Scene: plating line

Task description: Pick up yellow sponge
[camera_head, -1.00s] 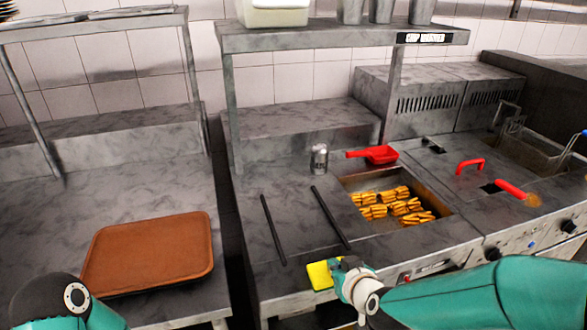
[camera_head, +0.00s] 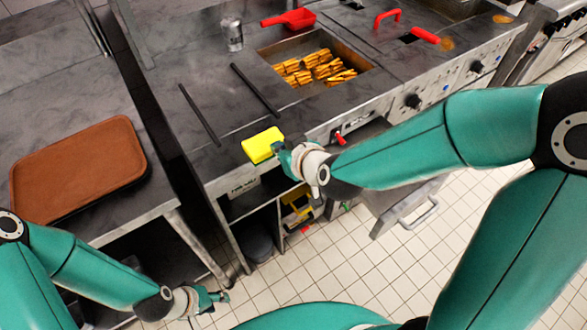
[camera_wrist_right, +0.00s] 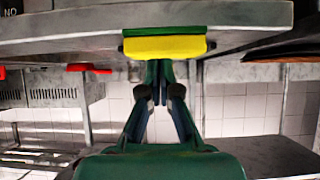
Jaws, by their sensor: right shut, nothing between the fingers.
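The yellow sponge (camera_head: 262,145) lies at the front edge of the middle counter in the head view. In the right wrist view the sponge (camera_wrist_right: 165,46) shows a yellow face and a green layer, straight beyond my fingertips. My right gripper (camera_head: 281,155) is at the sponge's right end, very close to it; whether it touches cannot be told. In the wrist view the fingers of my right gripper (camera_wrist_right: 165,78) are together with nothing between them. My left gripper (camera_head: 217,298) hangs low over the floor, far from the sponge; its finger opening is too small to judge.
Two dark rods (camera_head: 255,90) lie behind the sponge. A fry bin (camera_head: 268,52), a red scoop (camera_head: 288,20) and a metal shaker (camera_head: 231,34) are further back. A brown tray (camera_head: 80,205) sits on the left counter. An open drawer (camera_head: 381,190) juts out below the right arm.

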